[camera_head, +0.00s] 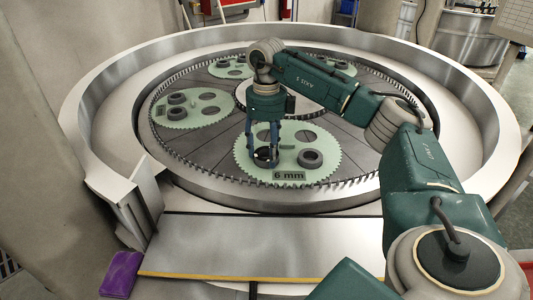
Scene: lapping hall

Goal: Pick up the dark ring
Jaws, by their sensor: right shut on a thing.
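The dark ring (265,157) is at the left of the front green toothed carrier (288,139), the one marked "6 mm". My right gripper (264,153) reaches down from above and is shut on the dark ring, with a finger on either side. The fingers partly hide the ring, and I cannot tell whether it touches the carrier or is just above it. My left gripper is not in view.
A grey ring (310,158) lies close to the right on the same carrier. Other carriers (194,107) hold more rings. A high metal rim (107,85) surrounds the plate. A purple pad (122,273) lies by the front metal shelf (240,243).

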